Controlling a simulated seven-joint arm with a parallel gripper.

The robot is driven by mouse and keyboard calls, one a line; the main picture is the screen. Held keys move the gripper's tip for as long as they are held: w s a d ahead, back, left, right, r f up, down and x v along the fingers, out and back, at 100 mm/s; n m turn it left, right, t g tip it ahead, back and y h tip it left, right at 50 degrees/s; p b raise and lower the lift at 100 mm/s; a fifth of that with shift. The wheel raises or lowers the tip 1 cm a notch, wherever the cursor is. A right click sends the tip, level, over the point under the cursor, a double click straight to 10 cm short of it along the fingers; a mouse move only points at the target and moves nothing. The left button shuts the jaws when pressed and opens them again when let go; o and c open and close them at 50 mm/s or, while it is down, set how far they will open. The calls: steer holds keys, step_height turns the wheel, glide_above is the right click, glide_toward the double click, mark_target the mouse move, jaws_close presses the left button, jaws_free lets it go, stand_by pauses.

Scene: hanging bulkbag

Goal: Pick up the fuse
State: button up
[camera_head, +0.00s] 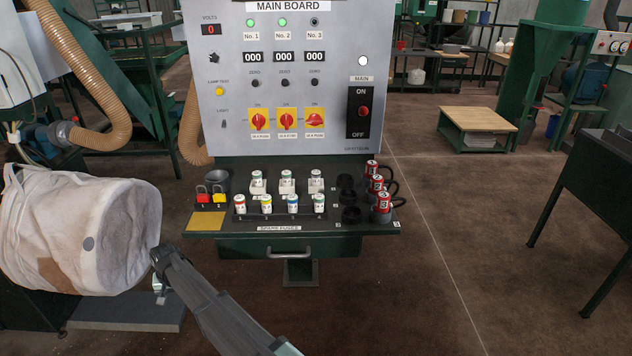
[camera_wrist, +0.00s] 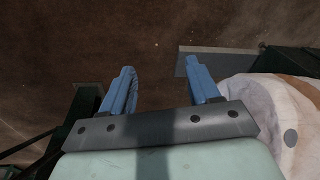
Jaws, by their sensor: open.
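Several white cylindrical fuses with coloured bands (camera_head: 266,204) stand upright in a row at the front of the shelf, above the label "SPARE FUSES". More white fuses (camera_head: 287,182) sit in white holders in the row behind. My gripper shows in the wrist view, its two blue fingers (camera_wrist: 158,75) spread apart with nothing between them, over brown floor. In the head view my arm reaches up from the bottom to beside the white bag, left of and below the shelf. The fingers are mostly hidden there. No fuse shows in the wrist view.
The white fabric bag (camera_head: 85,235) hangs close beside my arm; it also shows in the wrist view (camera_wrist: 265,115). The shelf carries red and yellow padlocks (camera_head: 211,194), a dark cup (camera_head: 217,181), red cylinders with black handles (camera_head: 382,200), and a front handle (camera_head: 290,252).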

steer(key=s+a+r+y, duration=0.2)
steer(key=s+a+r, duration=0.1)
steer(key=a+r, duration=1.6)
steer(key=w+a+r+m, duration=0.1)
steer(key=w+r+m, duration=0.15)
steer(key=r, duration=0.35)
steer(key=w+d+r+m+t+h, duration=0.1)
steer(key=w+d+r+m, duration=0.35)
steer(key=w+d, duration=0.85)
step_height(320, 180, up, 11)
steer(key=m+g+h, duration=0.2)
steer(key=m+h, duration=0.1)
steer(key=m, duration=1.1)
glide_above(316, 171)
steer(key=f, duration=0.7)
steer(key=shift+w+a+f, duration=0.2)
steer(key=shift+f, duration=0.2)
steer(key=shift+s+d+f, duration=0.1)
steer(key=shift+s+f, duration=0.05)
steer(key=shift+f, duration=1.15)
steer(key=shift+s+d+f, duration=0.1)
steer(key=shift+f, duration=1.15)
